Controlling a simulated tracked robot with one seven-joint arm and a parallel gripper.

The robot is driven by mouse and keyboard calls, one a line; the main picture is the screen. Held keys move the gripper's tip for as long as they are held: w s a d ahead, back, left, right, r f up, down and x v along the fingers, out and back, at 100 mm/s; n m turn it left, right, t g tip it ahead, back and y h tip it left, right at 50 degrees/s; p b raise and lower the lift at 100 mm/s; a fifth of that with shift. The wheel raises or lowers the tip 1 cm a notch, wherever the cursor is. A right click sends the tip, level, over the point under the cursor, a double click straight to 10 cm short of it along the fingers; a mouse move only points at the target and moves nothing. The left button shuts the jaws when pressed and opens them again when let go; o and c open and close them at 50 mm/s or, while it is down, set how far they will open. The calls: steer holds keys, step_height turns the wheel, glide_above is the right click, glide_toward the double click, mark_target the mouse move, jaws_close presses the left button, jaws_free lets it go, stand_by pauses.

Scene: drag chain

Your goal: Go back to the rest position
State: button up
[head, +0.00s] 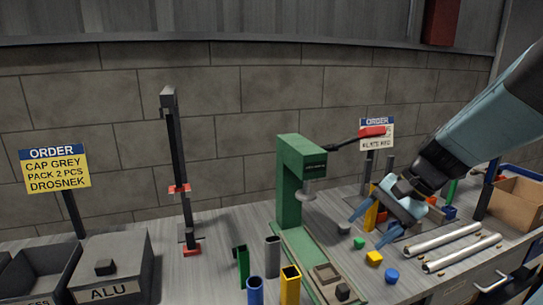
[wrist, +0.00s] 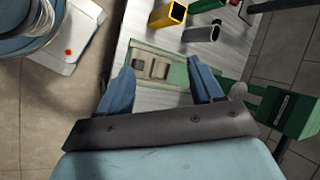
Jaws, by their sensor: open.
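My gripper (head: 372,226) is at the right of the head view, at the end of my blue-grey arm. Its two blue fingers are apart and nothing is between them. It is above the bench, right of the green press (head: 290,185). In the wrist view my gripper (wrist: 163,84) also shows open and empty, with the press's green base (wrist: 170,68) beyond the fingers. The press has a red-handled lever (head: 368,132). The rest position itself is not marked in either view.
Upright green, blue, grey and yellow tubes (head: 290,286) stand left of the press base. Small coloured caps (head: 374,258) lie under my gripper. Two silver tubes (head: 440,245) lie at the right near a cardboard box (head: 515,202). An ALU box (head: 112,268) and a dark post (head: 178,165) stand left.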

steer(key=s+d+r+n+t+h, duration=0.3)
steer(key=s+r+n+t+h, duration=0.1)
steer(key=s+r+n+h, duration=0.2)
steer(key=shift+r+n, duration=0.8)
steer(key=shift+r, duration=0.05)
